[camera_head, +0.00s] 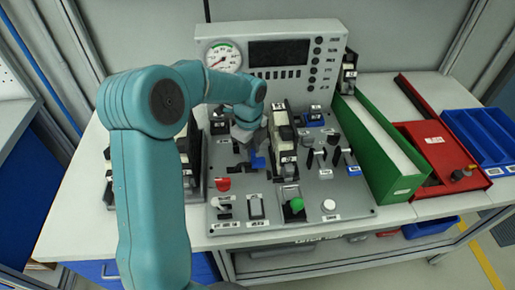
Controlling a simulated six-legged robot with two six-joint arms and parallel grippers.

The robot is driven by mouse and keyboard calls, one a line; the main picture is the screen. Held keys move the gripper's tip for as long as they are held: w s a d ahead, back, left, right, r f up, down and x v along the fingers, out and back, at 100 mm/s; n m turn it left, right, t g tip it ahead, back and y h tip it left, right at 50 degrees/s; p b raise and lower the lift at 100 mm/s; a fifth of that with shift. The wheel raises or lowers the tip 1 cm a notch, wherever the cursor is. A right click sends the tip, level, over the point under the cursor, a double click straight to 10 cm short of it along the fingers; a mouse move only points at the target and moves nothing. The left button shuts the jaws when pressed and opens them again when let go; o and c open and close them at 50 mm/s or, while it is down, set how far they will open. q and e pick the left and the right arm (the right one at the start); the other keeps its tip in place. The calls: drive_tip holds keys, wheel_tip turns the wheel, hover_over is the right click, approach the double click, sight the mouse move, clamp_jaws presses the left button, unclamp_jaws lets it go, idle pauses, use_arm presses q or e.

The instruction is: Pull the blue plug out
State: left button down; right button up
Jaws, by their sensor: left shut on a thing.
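The blue plug (258,161) shows on the left-middle part of the grey control panel (240,185), just below my left gripper. My teal left arm comes in from the left and bends down to the panel. My left gripper (253,146) is shut on the blue plug; the arm's wrist hides much of the fingers from above. Whether the plug is still seated in its socket cannot be told. My right gripper is not in view.
A black-and-cream device (284,142) stands close right of the gripper, with black levers (322,155) beyond. A green button (296,204) and red button (223,185) are in front. A gauge (223,57) stands behind. A green bin (375,145) is at right.

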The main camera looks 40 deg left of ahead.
use_arm(q)
drive_tip(key=shift+s+f, duration=0.1)
drive_tip(key=shift+s, duration=0.05)
drive_tip(key=c, duration=0.9)
unclamp_jaws()
drive_tip(key=shift+c, duration=0.2)
drive_tip(key=shift+o, duration=0.6)
drive_tip(key=shift+s, duration=0.1)
drive_tip(key=shift+w+r, duration=0.2)
drive_tip(key=shift+r, duration=0.2)
wheel_tip(320, 180, up, 16)
drive_tip(key=shift+s+f+p, duration=0.15)
drive_tip(key=shift+f+p, duration=0.05)
drive_tip(key=shift+p, duration=0.1)
